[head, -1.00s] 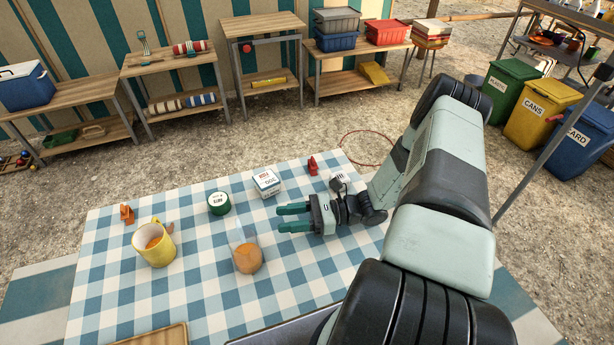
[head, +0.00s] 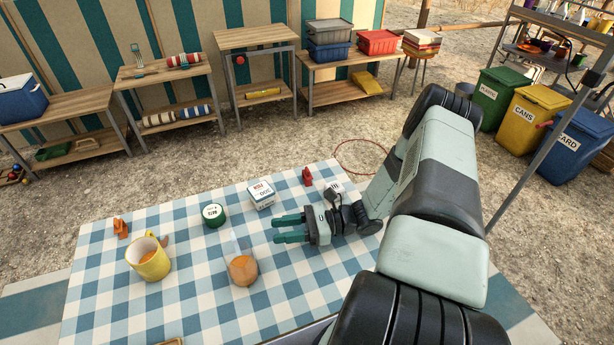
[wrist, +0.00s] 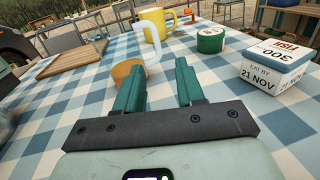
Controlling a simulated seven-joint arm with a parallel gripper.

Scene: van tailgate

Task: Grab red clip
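The red clip (head: 307,176) stands on the checked tablecloth near the table's far edge, to the right of a white box. It does not show in the wrist view. My gripper (head: 281,229) is open, its two green fingers apart and pointing left in the head view, low over the cloth. In the wrist view the gap between the fingers (wrist: 161,85) is empty. The clip lies beyond and a little to the right of the fingertips in the head view. An orange clip (head: 121,229) stands at the table's far left.
A yellow mug (head: 149,259) stands at left. A wooden tray (wrist: 72,60) shows in the wrist view. Cloth between the items is bare.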

